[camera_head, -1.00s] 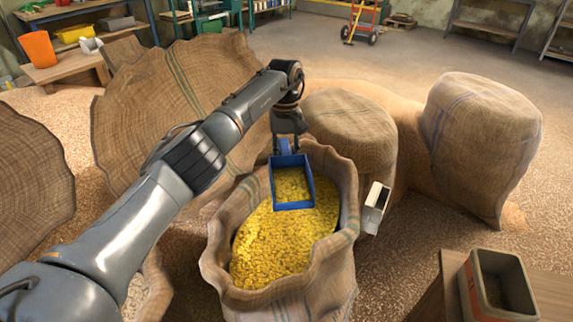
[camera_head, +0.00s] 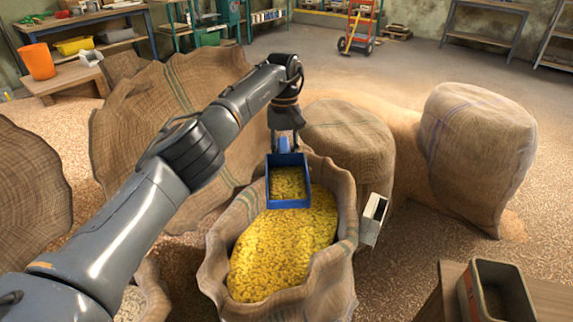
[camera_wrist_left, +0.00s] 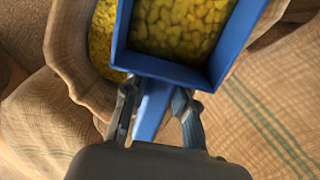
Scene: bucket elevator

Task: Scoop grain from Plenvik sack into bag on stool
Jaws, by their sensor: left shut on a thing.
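My left gripper (camera_head: 285,141) is shut on the handle of a blue scoop (camera_head: 288,205). In the left wrist view the fingers (camera_wrist_left: 157,115) clasp the handle of the scoop (camera_wrist_left: 168,70). Yellow grain lies inside the scoop. The scoop is over the far part of an open burlap sack (camera_head: 226,245), which is filled with yellow grain (camera_head: 282,250). I cannot tell its exact height above the grain. A tan bin (camera_head: 497,290) stands on a wooden surface (camera_head: 545,295) at the lower right; whether that is the stool is unclear. I do not see my right gripper.
A closed sack (camera_head: 350,150) stands behind the open sack, and a taller one (camera_head: 475,150) stands to the right. A small white box (camera_head: 373,218) is beside the open sack. Large burlap sacks (camera_head: 155,140) crowd the left.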

